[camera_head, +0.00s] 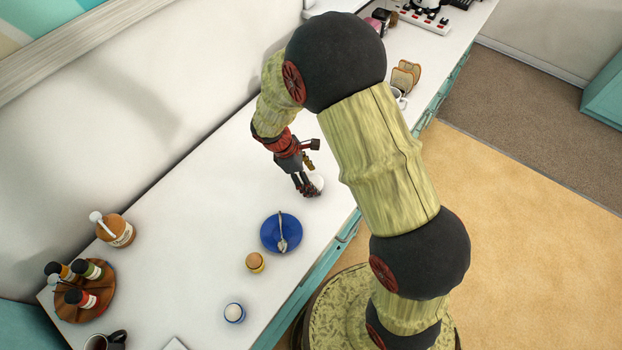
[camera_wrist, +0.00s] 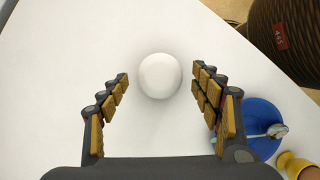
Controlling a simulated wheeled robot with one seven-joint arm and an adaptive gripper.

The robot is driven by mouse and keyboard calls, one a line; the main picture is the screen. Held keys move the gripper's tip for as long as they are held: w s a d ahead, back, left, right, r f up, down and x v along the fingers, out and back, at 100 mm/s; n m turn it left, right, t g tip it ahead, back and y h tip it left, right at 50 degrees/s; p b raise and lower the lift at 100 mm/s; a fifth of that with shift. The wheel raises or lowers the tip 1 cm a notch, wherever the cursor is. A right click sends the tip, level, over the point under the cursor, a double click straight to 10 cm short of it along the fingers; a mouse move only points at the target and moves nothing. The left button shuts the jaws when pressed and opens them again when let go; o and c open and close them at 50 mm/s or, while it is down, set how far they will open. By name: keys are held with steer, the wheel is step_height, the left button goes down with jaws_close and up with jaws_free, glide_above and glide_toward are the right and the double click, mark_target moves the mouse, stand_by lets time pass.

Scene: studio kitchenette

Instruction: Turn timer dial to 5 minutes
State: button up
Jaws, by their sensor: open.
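The timer seems to be the round white object (camera_wrist: 160,76) between my fingers in the wrist view. It looks smooth and plain from above, and no dial markings can be made out. In the head view the white object (camera_head: 317,184) stands on the counter, partly hidden by my fingers. My gripper (camera_wrist: 162,82) is open, with one finger on each side of the white object and a visible gap on both sides. In the head view my gripper (camera_head: 308,190) points down at the counter beside the blue plate.
A blue plate (camera_head: 269,240) with a spoon (camera_head: 282,235) lies nearby. A yellow egg cup (camera_head: 255,263) and a blue-and-white cup (camera_head: 234,313) stand further off. A wooden tray (camera_head: 75,313) holds several jars. A toast rack (camera_head: 405,77) stands beyond my arm.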

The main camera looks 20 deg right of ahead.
steer(key=shift+d+f, duration=0.1)
steer(key=shift+f, duration=0.2)
steer(key=shift+c, duration=0.4)
steer(key=c, duration=1.1)
steer(key=shift+w+m+g+p, duration=0.1)
steer(key=shift+m+g+p, duration=0.4)
steer(key=shift+m, duration=0.6)
steer(key=o, duration=1.2)
steer(key=v, duration=1.2)
steer(key=shift+d+r, duration=0.1)
steer(key=shift+d, duration=0.1)
